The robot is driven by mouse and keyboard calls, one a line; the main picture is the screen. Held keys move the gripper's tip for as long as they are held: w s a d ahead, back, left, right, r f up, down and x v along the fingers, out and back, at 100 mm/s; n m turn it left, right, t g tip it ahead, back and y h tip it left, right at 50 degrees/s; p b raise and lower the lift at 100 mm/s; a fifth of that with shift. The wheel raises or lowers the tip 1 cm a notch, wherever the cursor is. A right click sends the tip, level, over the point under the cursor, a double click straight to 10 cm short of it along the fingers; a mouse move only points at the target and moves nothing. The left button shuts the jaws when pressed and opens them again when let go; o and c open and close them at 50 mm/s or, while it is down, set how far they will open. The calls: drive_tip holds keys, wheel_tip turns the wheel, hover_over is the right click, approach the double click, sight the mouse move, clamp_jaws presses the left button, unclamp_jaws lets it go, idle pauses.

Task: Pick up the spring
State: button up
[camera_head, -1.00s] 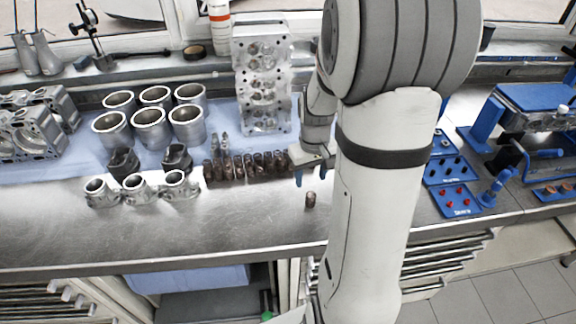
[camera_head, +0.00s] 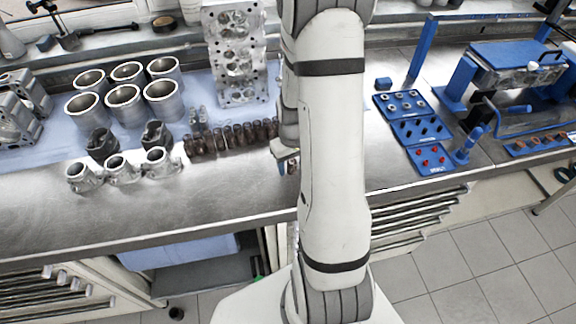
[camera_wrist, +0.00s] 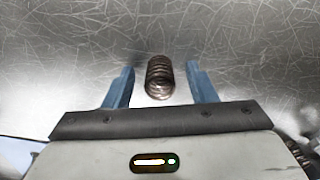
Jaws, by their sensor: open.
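The spring (camera_wrist: 160,74) is a dark brownish metal coil on the bare steel bench in the wrist view. It sits between the two blue fingers of my gripper (camera_wrist: 160,82), with a gap on each side. My gripper is open and holds nothing. In the head view my gripper (camera_head: 288,161) is at the bench, mostly hidden behind my arm, and the lone spring cannot be made out there.
A row of similar springs (camera_head: 232,137) stands to the left. Metal cylinders (camera_head: 123,94), pistons and a cylinder head (camera_head: 235,52) are on the bench (camera_head: 200,208). Blue trays (camera_head: 418,130) lie to the right. The bench front is clear.

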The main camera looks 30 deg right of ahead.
drive_tip(key=shift+c, duration=0.2)
drive_tip(key=c, duration=1)
drive_tip(key=shift+r, duration=0.15)
